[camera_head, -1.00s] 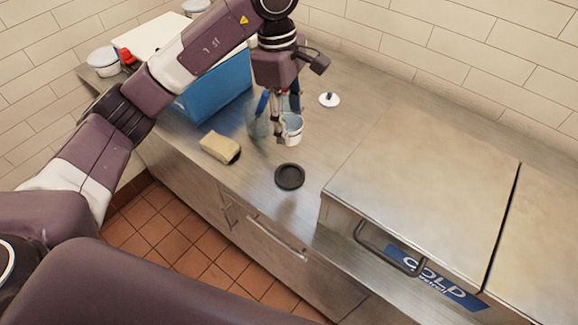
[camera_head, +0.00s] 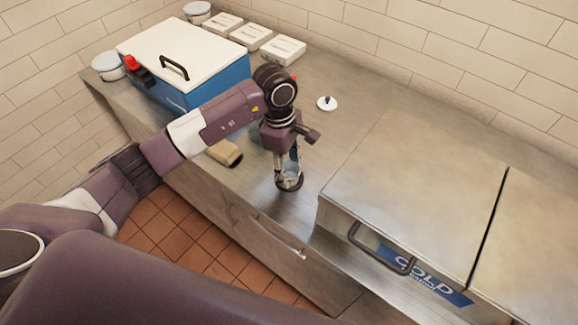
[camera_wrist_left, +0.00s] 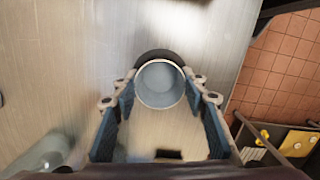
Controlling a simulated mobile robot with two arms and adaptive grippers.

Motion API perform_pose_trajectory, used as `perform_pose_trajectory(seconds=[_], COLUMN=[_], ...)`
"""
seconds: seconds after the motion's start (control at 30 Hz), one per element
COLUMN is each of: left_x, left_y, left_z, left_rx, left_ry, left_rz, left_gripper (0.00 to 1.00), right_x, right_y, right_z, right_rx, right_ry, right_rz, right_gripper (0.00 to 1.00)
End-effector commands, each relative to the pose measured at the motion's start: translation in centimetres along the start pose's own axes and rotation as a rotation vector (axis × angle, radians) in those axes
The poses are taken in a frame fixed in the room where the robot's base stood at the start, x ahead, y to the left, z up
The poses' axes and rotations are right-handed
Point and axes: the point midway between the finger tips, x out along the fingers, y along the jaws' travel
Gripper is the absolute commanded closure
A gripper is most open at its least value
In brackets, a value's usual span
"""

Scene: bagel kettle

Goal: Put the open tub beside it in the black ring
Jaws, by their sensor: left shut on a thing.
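The open tub (camera_head: 292,170) is small, round and pale blue-grey inside, and it is upright. My left gripper (camera_head: 283,172) is shut on it, with a finger on each side of its rim in the left wrist view (camera_wrist_left: 160,88). The black ring (camera_head: 290,186) lies on the steel counter right under the tub, which hides much of it. In the left wrist view a dark arc of the ring (camera_wrist_left: 158,54) shows past the tub's far rim. I cannot tell whether the tub's base touches down inside the ring. My right gripper is not in view.
A tan block (camera_head: 226,152) lies left of the ring. A white lid with a black knob (camera_head: 327,104) lies behind. A blue cool box (camera_head: 200,85) stands back left. The raised steel cold unit (camera_head: 415,190) is to the right. A blurred clear jar (camera_wrist_left: 45,152) shows lower left.

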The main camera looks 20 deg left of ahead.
Motion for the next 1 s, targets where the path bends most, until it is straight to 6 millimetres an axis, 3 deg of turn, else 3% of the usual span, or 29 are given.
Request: perform_pose_trajectory(seconds=[0.3, 0.33, 0.47, 0.87, 1.0], left_x=[0.4, 0.3, 0.2, -0.3, -2.2], left_y=[0.1, 0.1, 0.0, 0.0, 0.2], left_z=[-0.1, 0.0, 0.0, 0.1, -0.1], left_rx=[0.001, 0.001, 0.000, 0.000, 0.001], left_ry=[0.001, 0.000, 0.000, 0.000, 0.003], left_rz=[0.001, 0.002, 0.001, 0.000, 0.007], left_gripper=[0.71, 0.56, 0.42, 0.42, 0.42], right_x=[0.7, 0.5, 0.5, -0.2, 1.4], right_y=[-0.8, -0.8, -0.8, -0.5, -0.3], right_z=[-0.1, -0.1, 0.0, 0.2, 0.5], right_rx=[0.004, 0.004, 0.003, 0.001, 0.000], right_ry=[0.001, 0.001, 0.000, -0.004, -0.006], right_rz=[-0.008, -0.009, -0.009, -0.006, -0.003], right_gripper=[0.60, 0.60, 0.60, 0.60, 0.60])
